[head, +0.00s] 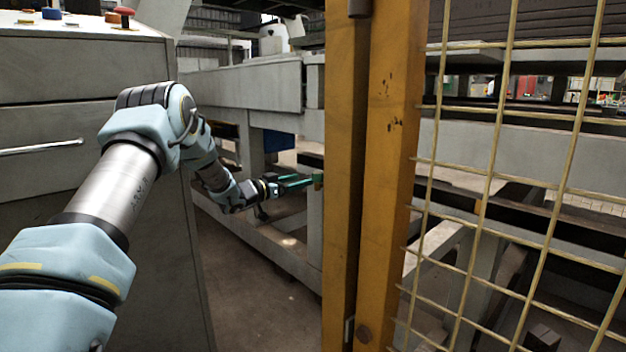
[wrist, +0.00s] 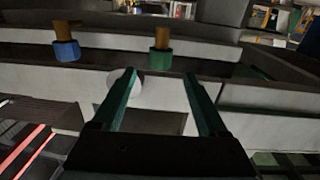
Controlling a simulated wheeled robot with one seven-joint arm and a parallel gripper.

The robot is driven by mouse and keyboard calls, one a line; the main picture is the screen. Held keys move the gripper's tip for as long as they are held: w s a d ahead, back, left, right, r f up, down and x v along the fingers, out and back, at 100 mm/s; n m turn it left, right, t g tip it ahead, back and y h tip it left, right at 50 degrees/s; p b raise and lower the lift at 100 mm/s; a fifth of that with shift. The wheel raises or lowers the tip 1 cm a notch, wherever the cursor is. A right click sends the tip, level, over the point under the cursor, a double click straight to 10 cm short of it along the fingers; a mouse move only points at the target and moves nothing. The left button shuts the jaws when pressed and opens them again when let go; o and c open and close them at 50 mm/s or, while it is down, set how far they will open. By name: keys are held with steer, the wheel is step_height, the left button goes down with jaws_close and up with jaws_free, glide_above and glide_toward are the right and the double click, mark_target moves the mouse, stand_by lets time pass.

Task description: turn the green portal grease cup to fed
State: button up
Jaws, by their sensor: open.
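The green grease cup (wrist: 160,60) is in the wrist view, a green collar below a brass-coloured stem, in front of a grey beam. My gripper (wrist: 160,77) is open, its two teal fingers apart. The cup appears centred just past the fingertips; I cannot tell whether it is touched. In the head view my gripper (head: 300,181) reaches right toward the yellow post, with a small green and brown piece at its tips, partly hidden. The state of the cup's turn cannot be read.
A similar blue cup (wrist: 67,50) is to the left in the wrist view. A pale round part (wrist: 124,86) lies behind my left finger. In the head view a yellow post (head: 372,170) and wire mesh (head: 500,190) stand close right; a grey cabinet (head: 90,130) stands left.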

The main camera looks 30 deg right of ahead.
mark_target(313, 176)
steer(key=b+x, duration=0.1)
steer(key=x, duration=0.5)
steer(key=shift+w+d, duration=0.1)
steer(key=shift+d, duration=0.25)
jaws_close()
stand_by(0.3)
